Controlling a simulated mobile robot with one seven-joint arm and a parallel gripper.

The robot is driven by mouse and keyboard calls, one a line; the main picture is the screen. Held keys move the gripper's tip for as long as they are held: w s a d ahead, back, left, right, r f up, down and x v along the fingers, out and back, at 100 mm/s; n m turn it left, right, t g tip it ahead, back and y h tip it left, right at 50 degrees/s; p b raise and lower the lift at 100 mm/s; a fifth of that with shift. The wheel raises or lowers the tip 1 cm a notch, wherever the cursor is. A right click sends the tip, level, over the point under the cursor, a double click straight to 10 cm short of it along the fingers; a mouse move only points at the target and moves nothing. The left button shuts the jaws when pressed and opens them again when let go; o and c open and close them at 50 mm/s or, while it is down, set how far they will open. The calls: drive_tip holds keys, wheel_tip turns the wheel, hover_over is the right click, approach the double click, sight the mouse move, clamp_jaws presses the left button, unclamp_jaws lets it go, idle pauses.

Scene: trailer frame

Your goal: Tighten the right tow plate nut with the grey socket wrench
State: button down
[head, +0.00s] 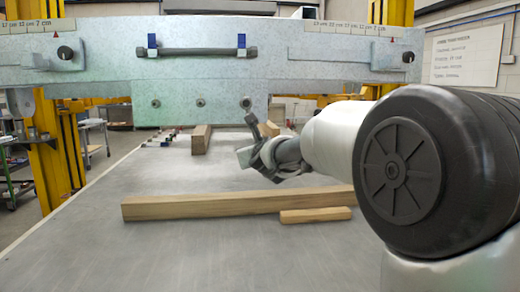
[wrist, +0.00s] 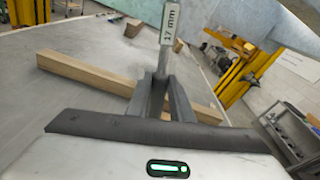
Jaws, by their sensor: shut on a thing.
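The tow plate (head: 178,112) hangs below the pale metal beam and carries a row of three nuts, the left one (head: 155,103) and the middle one (head: 200,102) in plain view. My gripper (head: 262,152) is at the plate's lower right, shut on the grey socket wrench (head: 251,122). In the wrist view the wrench (wrist: 165,60) stands between my gripper's fingers (wrist: 164,88), with a "17 mm" label near the top.
A dark bar (head: 205,51) sits in two blue holders on the beam (head: 110,45). A long wooden beam (head: 220,204) and a short block (head: 315,215) lie on the grey table (head: 90,235). More wood (head: 201,138) lies behind. Yellow posts (head: 50,140) stand at the sides.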

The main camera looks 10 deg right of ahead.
drive_tip(key=shift+a+f+m+b, duration=0.1)
drive_tip(key=shift+a+m+b, duration=0.6)
drive_tip(key=shift+a, duration=0.3)
drive_tip(key=shift+a+m+y+b, duration=0.3)
drive_tip(key=shift+a+m+b, duration=0.25)
drive_tip(key=shift+a+m, duration=0.35)
drive_tip(key=d+r+n+h, duration=0.1)
drive_tip(key=d+r+n, duration=0.2)
drive_tip(key=d+n, duration=0.2)
drive_tip(key=d+r+n+h+p, duration=0.1)
drive_tip(key=d+r+n, duration=0.2)
drive_tip(key=d+n, duration=0.3)
drive_tip(key=shift+d+r+t, duration=0.2)
drive_tip(key=shift+d+t, duration=0.1)
